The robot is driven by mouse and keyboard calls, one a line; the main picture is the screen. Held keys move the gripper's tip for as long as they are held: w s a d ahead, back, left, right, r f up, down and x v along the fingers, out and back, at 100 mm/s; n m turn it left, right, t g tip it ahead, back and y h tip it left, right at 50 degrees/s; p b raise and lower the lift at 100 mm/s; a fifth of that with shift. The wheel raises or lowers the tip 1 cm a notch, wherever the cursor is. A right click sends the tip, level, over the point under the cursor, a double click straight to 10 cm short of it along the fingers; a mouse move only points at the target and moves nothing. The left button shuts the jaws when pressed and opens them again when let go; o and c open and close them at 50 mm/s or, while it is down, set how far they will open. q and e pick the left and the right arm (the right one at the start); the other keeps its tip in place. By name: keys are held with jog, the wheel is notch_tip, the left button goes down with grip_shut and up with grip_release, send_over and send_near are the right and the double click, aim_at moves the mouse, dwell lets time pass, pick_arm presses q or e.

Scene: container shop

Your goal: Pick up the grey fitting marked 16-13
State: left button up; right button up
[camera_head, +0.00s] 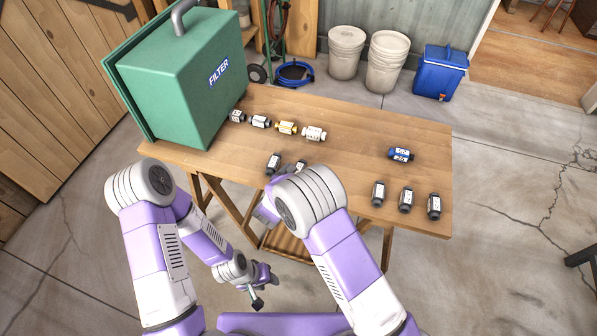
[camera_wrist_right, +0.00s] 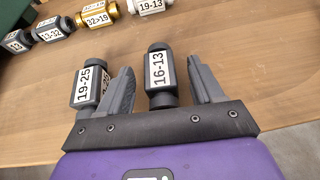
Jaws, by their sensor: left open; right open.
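My right gripper (camera_wrist_right: 163,84) is open, with one finger on each side of this fitting and visible gaps. In the head view the fitting (camera_head: 301,165) shows only partly behind my right arm, which also hides the right gripper's fingers. My left gripper (camera_head: 265,289) is open and empty, low in front of the table.
Several fittings, including a gold one (camera_head: 286,127), line the table's back left beside the green FILTER box (camera_head: 185,85). A blue fitting (camera_head: 401,154) lies at the right, behind several grey ones (camera_head: 405,199). The table middle (camera_head: 345,165) is clear.

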jog(key=shift+x, duration=1)
jog(key=c, duration=1.1)
jog(key=shift+r, duration=0.1)
